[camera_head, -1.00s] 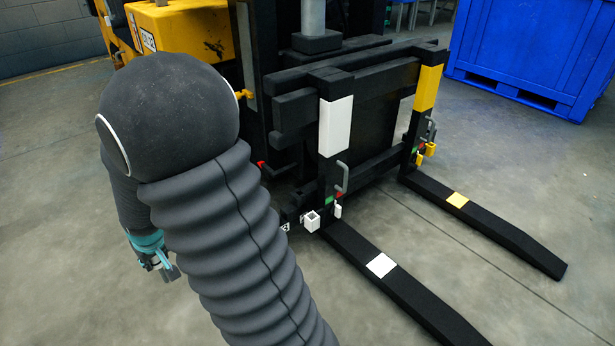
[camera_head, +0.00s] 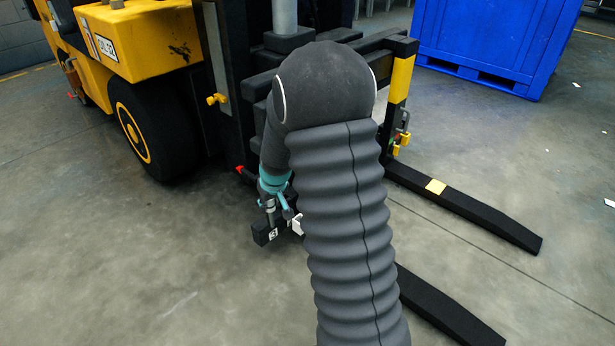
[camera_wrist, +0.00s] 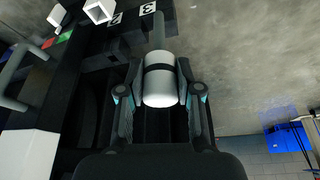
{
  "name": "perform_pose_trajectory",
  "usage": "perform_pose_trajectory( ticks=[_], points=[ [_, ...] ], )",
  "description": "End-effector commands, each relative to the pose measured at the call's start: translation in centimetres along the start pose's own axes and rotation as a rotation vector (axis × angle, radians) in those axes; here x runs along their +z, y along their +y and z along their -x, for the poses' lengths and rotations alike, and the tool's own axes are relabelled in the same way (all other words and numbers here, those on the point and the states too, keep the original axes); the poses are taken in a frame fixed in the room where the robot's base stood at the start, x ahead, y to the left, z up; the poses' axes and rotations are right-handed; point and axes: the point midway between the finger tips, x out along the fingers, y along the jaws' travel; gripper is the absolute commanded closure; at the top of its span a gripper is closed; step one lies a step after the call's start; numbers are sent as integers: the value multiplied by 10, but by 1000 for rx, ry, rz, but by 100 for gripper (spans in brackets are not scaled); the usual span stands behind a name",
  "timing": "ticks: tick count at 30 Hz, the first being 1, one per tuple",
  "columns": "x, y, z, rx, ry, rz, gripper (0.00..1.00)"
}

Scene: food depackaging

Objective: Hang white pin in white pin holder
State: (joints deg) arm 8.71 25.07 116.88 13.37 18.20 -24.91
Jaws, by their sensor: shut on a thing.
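The white pin (camera_wrist: 161,88) is a white cylinder with a black band and a thin grey shaft pointing up in the wrist view. My gripper (camera_wrist: 162,76) is shut on the white cylinder from both sides. In the head view my gripper (camera_head: 277,205) hangs beside the forklift carriage, partly hidden by my arm. The white pin holder (camera_wrist: 98,11) is a square, open white tube at the top left of the wrist view, apart from the pin. In the head view only a white bit of the holder (camera_head: 298,225) shows beside my arm.
A dark bar with number tags (camera_wrist: 147,9) lies near the shaft's tip. A grey hook-shaped handle (camera_wrist: 14,62) and a white-marked upright (camera_wrist: 30,155) stand at left. The yellow forklift (camera_head: 150,40), its forks (camera_head: 460,212) and a blue crate (camera_head: 490,40) surround clear floor.

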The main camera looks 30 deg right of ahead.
Motion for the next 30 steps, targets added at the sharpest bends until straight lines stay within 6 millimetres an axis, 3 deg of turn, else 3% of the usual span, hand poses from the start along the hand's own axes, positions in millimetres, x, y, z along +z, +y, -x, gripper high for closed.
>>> perform_pose_trajectory(
  ticks=[1, 6, 12, 16, 30],
  points=[
    [-10, 23, 0, -5, -4, 1, 100],
    [-28, 81, -14, -31, 5, 49, 100],
    [-37, 120, -24, -51, 26, 92, 100],
    [-38, 129, -27, -56, 31, 104, 100],
    [-37, 129, -28, -55, 33, 107, 100]
  ],
)
